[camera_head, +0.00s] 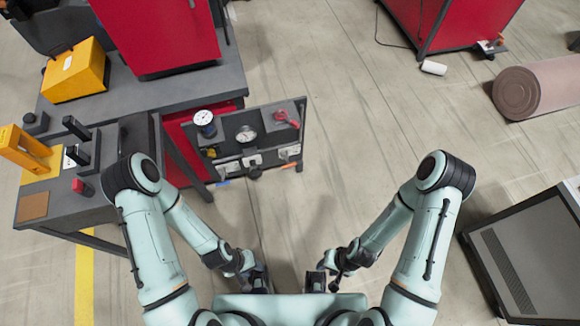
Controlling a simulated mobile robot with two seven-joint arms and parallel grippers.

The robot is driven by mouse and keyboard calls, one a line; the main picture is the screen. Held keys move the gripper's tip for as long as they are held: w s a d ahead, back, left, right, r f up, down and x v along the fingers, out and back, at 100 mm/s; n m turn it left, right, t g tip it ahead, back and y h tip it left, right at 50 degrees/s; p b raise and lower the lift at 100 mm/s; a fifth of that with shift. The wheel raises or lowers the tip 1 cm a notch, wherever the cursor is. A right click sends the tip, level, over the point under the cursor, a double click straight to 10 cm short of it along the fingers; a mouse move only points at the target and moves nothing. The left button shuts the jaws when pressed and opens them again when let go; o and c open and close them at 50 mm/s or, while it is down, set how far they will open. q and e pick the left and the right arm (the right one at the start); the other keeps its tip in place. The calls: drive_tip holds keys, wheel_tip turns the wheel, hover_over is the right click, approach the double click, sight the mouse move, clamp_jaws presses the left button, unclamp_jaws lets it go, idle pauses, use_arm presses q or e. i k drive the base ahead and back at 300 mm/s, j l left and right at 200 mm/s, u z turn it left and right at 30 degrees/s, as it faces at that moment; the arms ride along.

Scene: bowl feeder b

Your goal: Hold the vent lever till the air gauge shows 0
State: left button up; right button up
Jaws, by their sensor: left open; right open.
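A white round gauge with a blue base (204,118) stands at the top left of the dark panel (227,142). A second round gauge (246,133) sits at the panel's middle. I cannot tell which is the air gauge, and neither reading is legible. A red lever-like handle (286,118) is at the panel's upper right; I cannot tell if it is the vent lever. My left gripper (259,281) and my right gripper (325,279) are open, low in front of my body. Both are well below the panel in the picture and touch none of its parts.
Small metal fittings (252,160) line the panel's lower edge. A grey workbench (140,92) with yellow boxes, black levers and a red button (82,187) stands at left. A brown roll (517,92) and a grey machine (520,260) are at right. The middle floor is clear.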

sight(288, 164)
drive_tip(key=i+l, duration=0.6)
drive_tip(key=l, duration=0.25)
drive_tip(key=i+l, duration=0.3)
drive_tip(key=l+u, duration=0.05)
drive_tip(key=l, duration=0.05)
